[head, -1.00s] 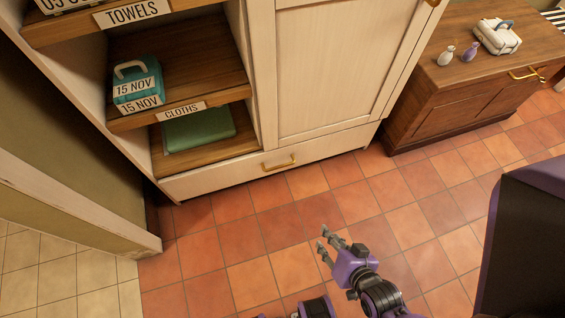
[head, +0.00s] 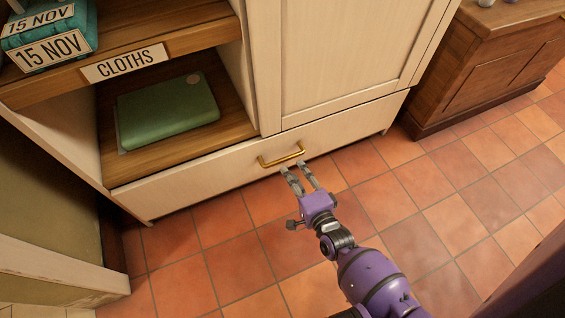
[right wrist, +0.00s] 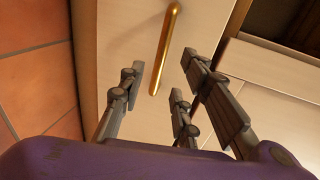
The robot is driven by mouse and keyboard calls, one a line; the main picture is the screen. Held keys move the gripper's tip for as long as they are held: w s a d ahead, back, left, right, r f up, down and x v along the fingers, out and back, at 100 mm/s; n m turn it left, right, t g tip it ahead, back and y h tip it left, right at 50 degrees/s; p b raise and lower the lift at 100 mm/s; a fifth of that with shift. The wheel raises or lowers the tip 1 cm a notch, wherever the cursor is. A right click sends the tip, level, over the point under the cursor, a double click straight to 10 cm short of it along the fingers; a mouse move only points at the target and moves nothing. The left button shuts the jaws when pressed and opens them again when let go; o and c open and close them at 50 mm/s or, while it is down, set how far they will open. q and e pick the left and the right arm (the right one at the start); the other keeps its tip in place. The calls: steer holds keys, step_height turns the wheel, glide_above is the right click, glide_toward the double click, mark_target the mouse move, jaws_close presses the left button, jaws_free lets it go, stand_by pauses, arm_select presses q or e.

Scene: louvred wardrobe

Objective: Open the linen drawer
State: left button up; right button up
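The linen drawer (head: 215,175) is the wide cream front at the bottom of the wardrobe, and it is shut. Its brass bar handle (head: 282,155) sits near the middle of the front. My right gripper (head: 297,170) is open just in front of and slightly below the handle. In the right wrist view the handle (right wrist: 165,48) runs between the spread fingers (right wrist: 160,90), beyond their tips, and nothing is held. Contact with the handle does not show. My left gripper is out of view.
A wooden cabinet (head: 490,65) stands to the right. The tiled floor (head: 230,265) in front of the drawer is clear.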

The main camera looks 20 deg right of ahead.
mark_target(285, 158)
steer(key=b+x, duration=0.3)
steer(key=x, duration=0.5)
jaws_close()
